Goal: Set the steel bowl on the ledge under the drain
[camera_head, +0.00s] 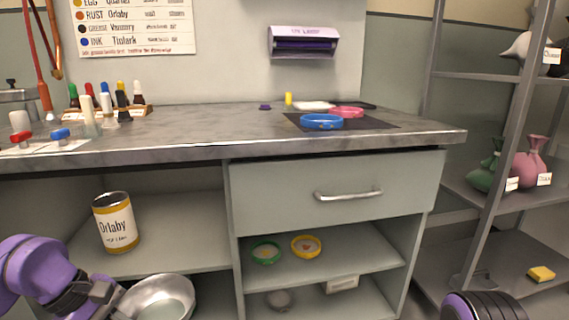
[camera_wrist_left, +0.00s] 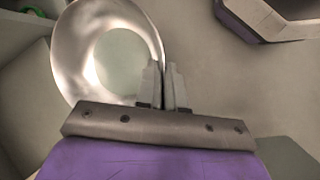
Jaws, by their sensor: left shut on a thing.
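The steel bowl (camera_head: 160,297) is at the bottom left of the head view, in front of the lower cabinet opening. My left gripper (camera_head: 117,293) is shut on the bowl's near rim and the bowl looks tilted a little. In the left wrist view the bowl (camera_wrist_left: 75,62) fills the upper left, and the fingers of my left gripper (camera_wrist_left: 164,85) pinch its rim at the right. I cannot make out the drain or a ledge under it for certain. A purple and black part of my right arm shows at the lower right of the head view, but its fingers do not show.
An Orlaby tin (camera_head: 116,222) stands on the left cabinet shelf (camera_head: 175,235), above and behind the bowl. A closed drawer (camera_head: 335,190) is right of it, over shelves with green (camera_head: 265,252) and yellow (camera_head: 306,246) rings. Bottles crowd the worktop's (camera_head: 230,128) left end. A rack (camera_head: 482,200) stands right.

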